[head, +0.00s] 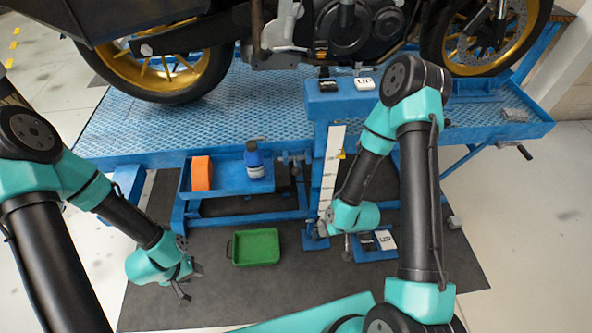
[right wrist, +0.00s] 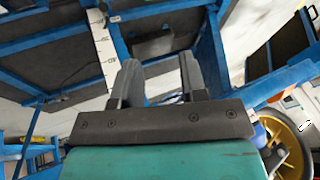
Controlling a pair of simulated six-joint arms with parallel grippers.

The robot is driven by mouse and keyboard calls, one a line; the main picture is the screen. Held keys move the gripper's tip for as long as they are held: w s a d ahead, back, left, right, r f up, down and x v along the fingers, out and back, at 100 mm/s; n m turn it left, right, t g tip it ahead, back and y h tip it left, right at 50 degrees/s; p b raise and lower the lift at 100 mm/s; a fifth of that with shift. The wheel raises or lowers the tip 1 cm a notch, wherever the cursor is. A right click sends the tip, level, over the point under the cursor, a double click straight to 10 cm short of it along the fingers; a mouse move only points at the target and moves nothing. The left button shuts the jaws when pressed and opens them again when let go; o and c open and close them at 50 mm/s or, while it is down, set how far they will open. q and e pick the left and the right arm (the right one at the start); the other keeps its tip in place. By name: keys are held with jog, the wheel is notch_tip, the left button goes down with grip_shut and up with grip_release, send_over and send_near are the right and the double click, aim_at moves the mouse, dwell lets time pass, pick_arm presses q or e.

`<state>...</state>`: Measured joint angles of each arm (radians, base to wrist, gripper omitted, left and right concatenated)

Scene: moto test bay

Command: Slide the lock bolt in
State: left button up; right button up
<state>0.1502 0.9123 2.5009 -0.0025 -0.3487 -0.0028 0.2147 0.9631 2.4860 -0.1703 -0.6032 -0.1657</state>
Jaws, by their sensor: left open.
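The lock bolt cannot be clearly picked out in either view. The blue lift post (head: 316,185) carries a white scale (head: 333,165), which also shows in the right wrist view (right wrist: 101,48). My right gripper (head: 332,240) is low beside the foot of this post. In the right wrist view its two fingers (right wrist: 160,75) stand apart with nothing clearly between them. My left gripper (head: 186,284) is open and empty over the dark mat, left of the green tray. The right forearm and hand hide part of the area right of the post.
A green tray (head: 257,247) lies on the dark mat (head: 225,300). A blue shelf (head: 226,184) holds an orange block (head: 201,173) and a blue bottle (head: 253,160). A motorcycle (head: 345,35) stands on the blue lift platform (head: 160,125). A control box (head: 340,98) and pedal unit (head: 375,248) carry UP labels.

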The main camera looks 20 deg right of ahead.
aim_at(296, 171)
jog(key=o, duration=0.4)
jog(key=w+n+t, duration=0.1)
jog(key=w+t, duration=0.1)
jog(key=w+n+t+y, duration=0.1)
jog(key=w, duration=0.1)
jog(key=w+n+t, duration=0.2)
jog(key=shift+w+d+f+t+y, duration=0.1)
jog(key=shift+d+f+t+y, duration=0.2)
jog(key=shift+y, duration=0.1)
jog(key=shift+w+d+r+n+t+y, duration=0.25)
jog(key=shift+w+r+n+t, duration=0.35)
jog(key=shift+t, duration=0.6)
jog(key=shift+w+d+r+n+t+y, duration=0.3)
jog(key=shift+r+t, duration=0.55)
jog(key=shift+t, duration=0.35)
jog(key=shift+w+d+r+n+t+y, duration=0.35)
jog(key=shift+r+t, duration=0.35)
jog(key=shift+t, duration=0.5)
jog(key=shift+a, duration=0.1)
jog(key=x, duration=1.7)
jog(key=shift+w+f, duration=0.1)
jog(key=shift+w, duration=0.15)
jog(key=shift+c, duration=0.3)
jog(key=shift+s, duration=0.1)
jog(key=c, duration=1.1)
